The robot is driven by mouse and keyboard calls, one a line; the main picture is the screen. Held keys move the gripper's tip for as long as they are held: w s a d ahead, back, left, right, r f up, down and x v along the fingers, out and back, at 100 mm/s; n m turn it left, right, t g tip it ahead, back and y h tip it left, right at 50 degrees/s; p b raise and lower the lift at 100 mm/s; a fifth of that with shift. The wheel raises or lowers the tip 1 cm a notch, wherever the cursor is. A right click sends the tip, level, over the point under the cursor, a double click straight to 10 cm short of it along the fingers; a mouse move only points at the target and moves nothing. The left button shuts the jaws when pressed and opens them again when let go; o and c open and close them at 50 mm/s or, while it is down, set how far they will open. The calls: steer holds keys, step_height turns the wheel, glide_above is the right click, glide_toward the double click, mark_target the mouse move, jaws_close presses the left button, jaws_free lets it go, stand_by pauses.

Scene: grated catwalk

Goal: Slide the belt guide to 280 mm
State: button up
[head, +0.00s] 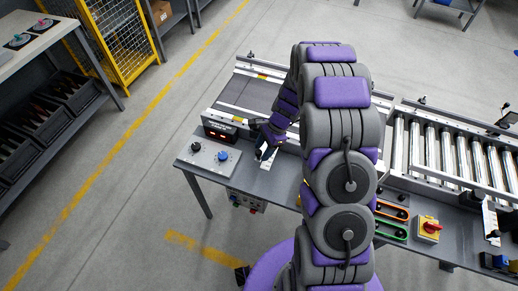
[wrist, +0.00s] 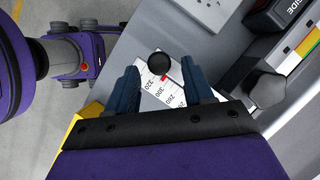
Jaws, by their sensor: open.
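The belt guide's black round knob (wrist: 159,63) shows in the wrist view between the tips of my gripper (wrist: 161,68). My gripper is open, with one blue finger on each side of the knob and no clear contact. A white scale (wrist: 172,92) marked 320, 300, 280 and 260 lies beneath. A small red pointer (wrist: 165,78) sits by the knob; its exact reading is too small to tell. In the head view my gripper (head: 263,150) is over the white scale (head: 268,162) at the conveyor's near side, and the knob is hidden.
A display with red digits (head: 216,133) stands left of the scale, behind a panel with a black knob (head: 196,146) and a blue knob (head: 222,156). A dark knob (wrist: 268,90) is right of my fingers.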

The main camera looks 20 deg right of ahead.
steer(key=shift+d, duration=0.7)
steer(key=shift+c, duration=0.7)
steer(key=shift+d, duration=0.25)
steer(key=shift+c, duration=0.7)
steer(key=a, duration=0.5)
steer(key=shift+s+a+r, duration=0.1)
steer(key=shift+r, duration=0.05)
steer(key=c, duration=0.6)
jaws_close()
steer(key=shift+w+d+f, duration=0.2)
steer(key=shift+d, duration=0.1)
steer(key=shift+s+d, duration=0.1)
steer(key=shift+d, duration=0.1)
steer(key=shift+c, duration=0.3)
jaws_free()
steer(key=shift+d, duration=0.7)
steer(key=shift+o, duration=0.8)
steer(key=shift+d, duration=0.25)
steer(key=shift+o, duration=1.4)
steer(key=shift+r, duration=0.1)
steer(key=o, duration=0.5)
steer(key=shift+a, duration=0.8)
steer(key=shift+d, duration=0.35)
steer(key=shift+d+r, duration=0.2)
steer(key=shift+d, duration=0.1)
steer(key=a+p+v, duration=0.1)
steer(key=p+v, duration=0.2)
steer(key=v, duration=1.3)
steer(key=shift+r+p, duration=0.3)
steer(key=shift+r, duration=0.1)
